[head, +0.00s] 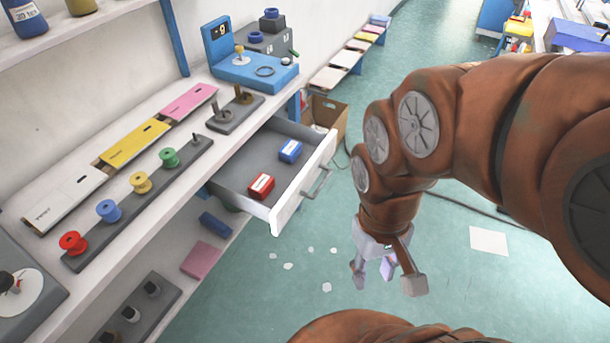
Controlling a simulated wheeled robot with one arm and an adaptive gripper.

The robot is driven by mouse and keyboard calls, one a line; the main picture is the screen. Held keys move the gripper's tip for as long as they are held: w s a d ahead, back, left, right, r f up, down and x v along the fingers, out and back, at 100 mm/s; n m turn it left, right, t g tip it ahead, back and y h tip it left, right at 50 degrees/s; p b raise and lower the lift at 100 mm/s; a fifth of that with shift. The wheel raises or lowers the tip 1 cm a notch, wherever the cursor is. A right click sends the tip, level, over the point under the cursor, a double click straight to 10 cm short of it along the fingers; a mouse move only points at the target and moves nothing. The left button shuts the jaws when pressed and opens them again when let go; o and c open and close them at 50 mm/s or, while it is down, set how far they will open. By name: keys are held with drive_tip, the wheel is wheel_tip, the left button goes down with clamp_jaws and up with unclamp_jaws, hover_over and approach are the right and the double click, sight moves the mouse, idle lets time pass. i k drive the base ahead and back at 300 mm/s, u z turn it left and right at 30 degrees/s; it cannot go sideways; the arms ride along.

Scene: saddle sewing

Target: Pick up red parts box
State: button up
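The red parts box (261,186) lies in the open drawer (243,181), towards its front left corner. A blue parts box (290,151) lies in the same drawer, further back and to the right. My gripper (387,280) hangs over the floor to the right of the drawer, apart from it. Its fingers are spread and point down. A small pale purple shape shows between the fingers; I cannot tell whether it is on the floor or part of the gripper.
The drawer's front wall and handle (316,183) stick out into the aisle. The workbench above holds a spool rack (140,200), boxes and a blue machine (250,70). White scraps (288,266) lie on the floor. A cardboard box (327,117) stands behind the drawer.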

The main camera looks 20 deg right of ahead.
sight(263, 184)
drive_tip(key=u, duration=4.3)
drive_tip(key=k, duration=1.8)
drive_tip(key=z, duration=1.4)
